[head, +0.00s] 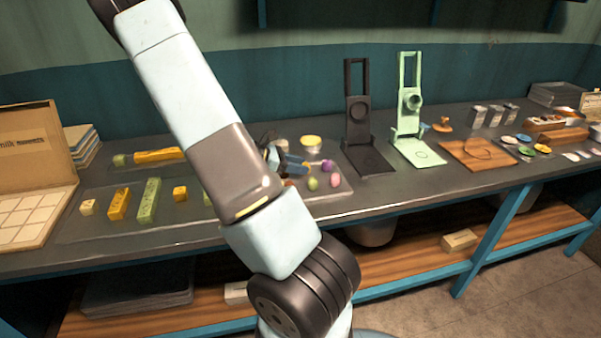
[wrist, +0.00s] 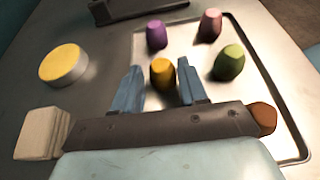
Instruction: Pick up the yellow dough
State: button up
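The yellow dough (wrist: 163,75) is a small rounded lump on a light tray (wrist: 245,88). In the wrist view it sits between the two blue fingers of my gripper (wrist: 160,66). The fingers are apart, one on each side of the dough, with only a narrow gap visible at each side. I cannot tell how far the fingertips are above the tray. In the head view my gripper (head: 291,161) is low over the tray, partly behind my arm, and I cannot make out the yellow dough there.
Purple (wrist: 157,34), pink (wrist: 210,25) and green (wrist: 229,63) doughs stand close by. A brown dough (wrist: 263,118) is right of my gripper's body. A yellow-topped round container (wrist: 64,64) and a pale block (wrist: 42,134) are left. A black stand (head: 365,120) is beyond the tray.

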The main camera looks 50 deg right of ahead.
jog(key=c, duration=0.6)
jog(key=shift+c, duration=0.2)
jog(key=shift+r, duration=0.1)
